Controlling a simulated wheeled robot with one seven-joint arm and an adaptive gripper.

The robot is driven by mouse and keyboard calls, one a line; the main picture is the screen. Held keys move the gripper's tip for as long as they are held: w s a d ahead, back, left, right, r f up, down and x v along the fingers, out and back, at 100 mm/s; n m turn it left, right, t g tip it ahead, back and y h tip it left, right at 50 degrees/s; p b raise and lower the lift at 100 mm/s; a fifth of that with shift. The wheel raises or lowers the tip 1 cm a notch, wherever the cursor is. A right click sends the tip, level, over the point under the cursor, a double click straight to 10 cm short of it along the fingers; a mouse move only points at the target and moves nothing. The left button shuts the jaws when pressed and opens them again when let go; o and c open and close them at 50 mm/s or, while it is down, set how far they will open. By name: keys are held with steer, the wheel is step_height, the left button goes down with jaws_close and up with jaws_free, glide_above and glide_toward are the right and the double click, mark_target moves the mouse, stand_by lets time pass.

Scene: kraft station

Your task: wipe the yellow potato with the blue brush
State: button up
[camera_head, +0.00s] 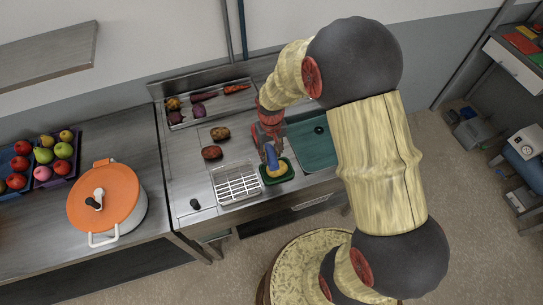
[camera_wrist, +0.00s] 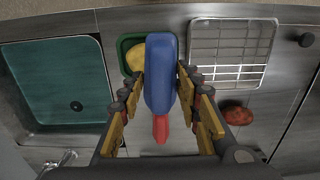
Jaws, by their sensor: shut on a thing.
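My gripper (camera_wrist: 160,88) is shut on the blue brush (camera_wrist: 160,62), its fingers on either side of the blue body. A red part (camera_wrist: 161,128) of the brush points back toward my wrist. In the head view the brush (camera_head: 271,156) is tilted, its lower end over the green tray. The yellow potato (camera_head: 278,170) lies in that small green tray (camera_head: 290,176). In the wrist view the potato (camera_wrist: 135,57) is partly hidden behind the brush. I cannot tell whether brush and potato touch.
A wire rack (camera_head: 237,185) stands left of the tray and a teal sink basin (camera_head: 313,152) to its right. A back tray holds several vegetables. An orange-lidded pot (camera_head: 104,195) stands on the left counter.

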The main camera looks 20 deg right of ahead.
steer(key=shift+r+p, duration=0.6)
steer(key=shift+r, duration=0.65)
